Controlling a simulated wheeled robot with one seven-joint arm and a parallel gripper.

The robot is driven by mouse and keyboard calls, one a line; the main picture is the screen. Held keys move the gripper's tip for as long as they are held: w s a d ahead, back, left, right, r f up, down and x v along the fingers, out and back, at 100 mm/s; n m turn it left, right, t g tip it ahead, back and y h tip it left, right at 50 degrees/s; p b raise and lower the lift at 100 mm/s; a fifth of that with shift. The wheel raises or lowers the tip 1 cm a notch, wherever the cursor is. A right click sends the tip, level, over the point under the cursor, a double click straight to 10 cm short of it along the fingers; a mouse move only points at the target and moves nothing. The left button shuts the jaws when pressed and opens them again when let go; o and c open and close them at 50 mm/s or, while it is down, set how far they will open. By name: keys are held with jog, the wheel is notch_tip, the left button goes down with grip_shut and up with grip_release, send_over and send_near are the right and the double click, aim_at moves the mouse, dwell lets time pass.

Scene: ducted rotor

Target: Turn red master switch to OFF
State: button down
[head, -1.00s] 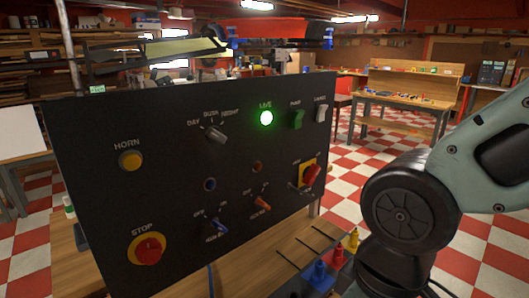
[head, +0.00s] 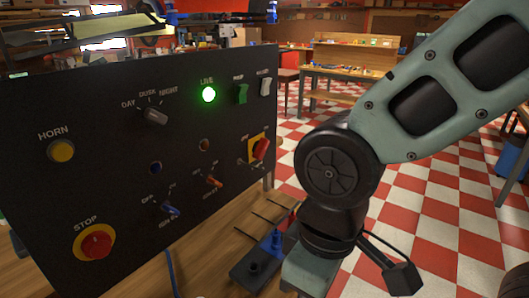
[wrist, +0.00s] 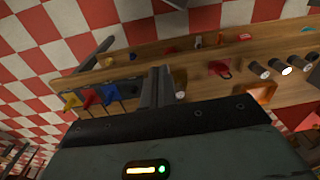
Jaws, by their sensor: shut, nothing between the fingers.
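The red master switch (head: 260,149) sits on a yellow plate at the right side of the black panel (head: 110,180) in the head view. Its red handle stands tilted; the small lettering beside it is too blurred to read. The green LIVE lamp (head: 208,94) above is lit. My gripper (wrist: 155,88) shows in the wrist view with its fingers together and empty, above a wooden bench top. In the head view my arm is to the right of the panel, apart from the switch, and the fingertips are not visible there.
The panel also carries a yellow HORN button (head: 62,151), a red STOP button (head: 96,243), a dial (head: 156,116) and toggles. Thin rods and a blue plug (head: 277,241) stand near the panel's lower right. Checkered floor (head: 440,200) lies open to the right.

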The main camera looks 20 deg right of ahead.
jog(key=c, duration=1.8)
grip_release()
jog(key=o, duration=0.5)
jog(key=shift+w+f, duration=0.25)
jog(key=shift+w, duration=0.45)
jog(key=shift+o, duration=0.5)
jog(key=w+d+f+m+t+y+b, duration=0.1)
jog(key=w+f+m+t, duration=0.1)
jog(key=w, duration=1.2)
jog(key=shift+f+m+t, duration=0.4)
jog(key=shift+f+t, duration=0.3)
jog(key=shift+t, duration=0.1)
jog(key=m+t+y+b, duration=0.4)
jog(key=m+t+y, duration=0.3)
jog(key=t+y, duration=0.3)
send_near(264, 151)
jog(key=shift+t+h, duration=0.5)
jog(key=p+x, duration=0.4)
jog(key=x, duration=0.5)
jog(key=shift+a, duration=0.3)
jog(key=shift+s, duration=0.1)
jog(key=c, duration=1)
